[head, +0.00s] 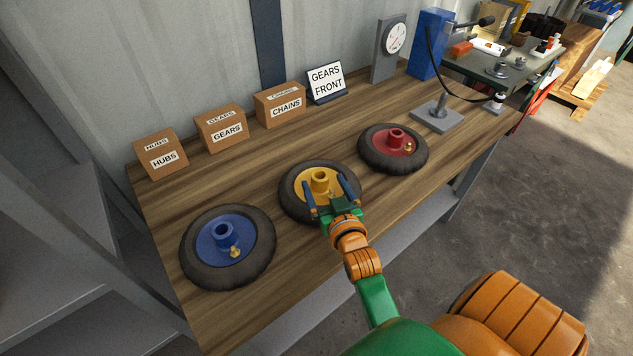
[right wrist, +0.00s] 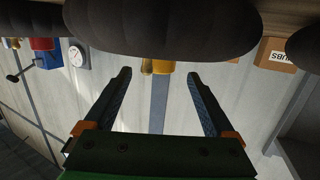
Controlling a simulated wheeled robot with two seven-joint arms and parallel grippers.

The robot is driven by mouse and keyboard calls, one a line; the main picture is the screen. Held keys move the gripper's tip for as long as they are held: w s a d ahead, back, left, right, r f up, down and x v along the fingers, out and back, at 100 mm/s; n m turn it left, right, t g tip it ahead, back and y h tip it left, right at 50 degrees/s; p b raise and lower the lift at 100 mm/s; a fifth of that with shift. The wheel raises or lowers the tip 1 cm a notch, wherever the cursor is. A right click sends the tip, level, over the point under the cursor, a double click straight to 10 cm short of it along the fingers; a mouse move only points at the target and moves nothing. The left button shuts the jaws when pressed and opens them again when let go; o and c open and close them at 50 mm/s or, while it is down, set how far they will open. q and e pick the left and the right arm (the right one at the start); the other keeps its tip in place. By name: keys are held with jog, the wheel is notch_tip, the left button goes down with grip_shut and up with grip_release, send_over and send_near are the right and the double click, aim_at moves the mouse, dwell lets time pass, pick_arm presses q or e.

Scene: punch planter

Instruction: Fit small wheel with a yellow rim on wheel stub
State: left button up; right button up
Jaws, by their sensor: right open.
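The wheel with the yellow rim (head: 293,189) lies flat on the wooden bench, its yellow hub (head: 320,181) standing up in the middle. My right gripper (head: 324,183) is open over the near part of this wheel, its two blue fingers spread to either side of the hub. In the right wrist view, which is upside down, the yellow hub (right wrist: 164,67) and a brass piece show between the fingertips, beneath the dark tyre (right wrist: 160,30). I see no contact between fingers and hub. I cannot make out a wheel stub. My left gripper is out of view.
A blue-rimmed wheel (head: 206,242) lies to the left and a red-rimmed wheel (head: 380,150) to the right. Boxes for hubs (head: 160,147), gears (head: 222,120) and chains (head: 280,108) line the back. A grey stand (head: 437,124) is beyond the red wheel.

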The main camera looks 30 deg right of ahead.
aim_at(323, 181)
jog(key=x, duration=0.4)
jog(key=shift+w+d+f, duration=0.15)
jog(key=shift+w+f, duration=0.05)
jog(key=shift+w, duration=0.05)
jog(key=shift+s+r, duration=0.1)
jog(key=c, duration=0.4)
grip_shut()
jog(key=shift+r, duration=0.15)
